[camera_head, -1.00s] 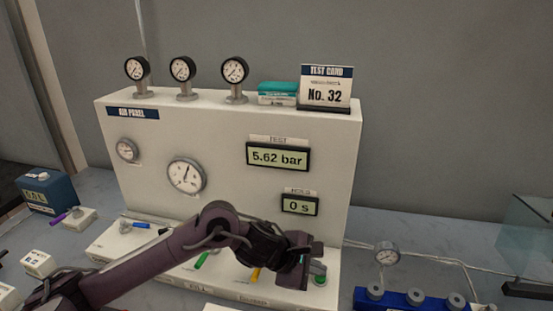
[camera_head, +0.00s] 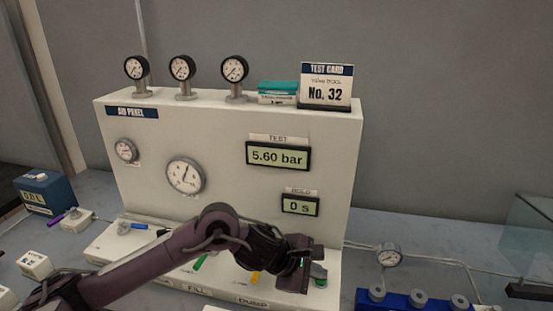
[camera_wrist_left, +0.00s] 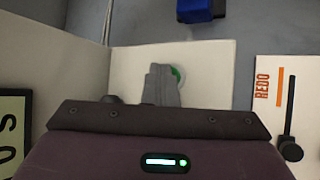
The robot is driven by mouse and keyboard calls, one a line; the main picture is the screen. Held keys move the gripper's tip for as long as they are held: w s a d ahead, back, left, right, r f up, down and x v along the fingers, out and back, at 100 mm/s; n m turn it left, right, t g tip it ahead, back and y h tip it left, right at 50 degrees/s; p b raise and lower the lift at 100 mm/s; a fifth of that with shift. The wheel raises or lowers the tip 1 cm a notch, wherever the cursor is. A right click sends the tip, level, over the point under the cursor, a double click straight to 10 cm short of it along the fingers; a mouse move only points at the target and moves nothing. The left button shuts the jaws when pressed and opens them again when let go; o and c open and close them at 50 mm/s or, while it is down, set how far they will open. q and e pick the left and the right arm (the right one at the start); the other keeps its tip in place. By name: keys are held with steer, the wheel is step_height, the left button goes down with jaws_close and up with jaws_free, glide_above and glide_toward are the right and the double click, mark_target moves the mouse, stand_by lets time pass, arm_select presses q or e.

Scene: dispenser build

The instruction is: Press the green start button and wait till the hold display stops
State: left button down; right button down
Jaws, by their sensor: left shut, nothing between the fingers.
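The green start button (camera_head: 320,281) is on the low ledge at the right end of the white air panel (camera_head: 225,130). It also shows in the left wrist view (camera_wrist_left: 177,74), partly hidden behind my fingers. My left gripper (camera_head: 305,283) is shut and empty, just left of the button in the head view. In the left wrist view, its fingers (camera_wrist_left: 160,88) overlap the button's near side; I cannot tell whether they touch it. The hold display (camera_head: 300,206) reads 0 s. The test display (camera_head: 277,156) reads 5.60 bar. My right gripper is not in view.
Green and yellow levers (camera_head: 254,278) on the ledge are partly behind my left arm. A blue block with knobs (camera_head: 405,300) and a small gauge (camera_head: 389,255) stand to the right.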

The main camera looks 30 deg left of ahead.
mark_target(316, 283)
arm_select(q)
steer(key=shift+r, duration=0.3)
steer(key=shift+r+p, duration=1.95)
steer(key=shift+r, duration=1.15)
steer(key=shift+f, duration=0.1)
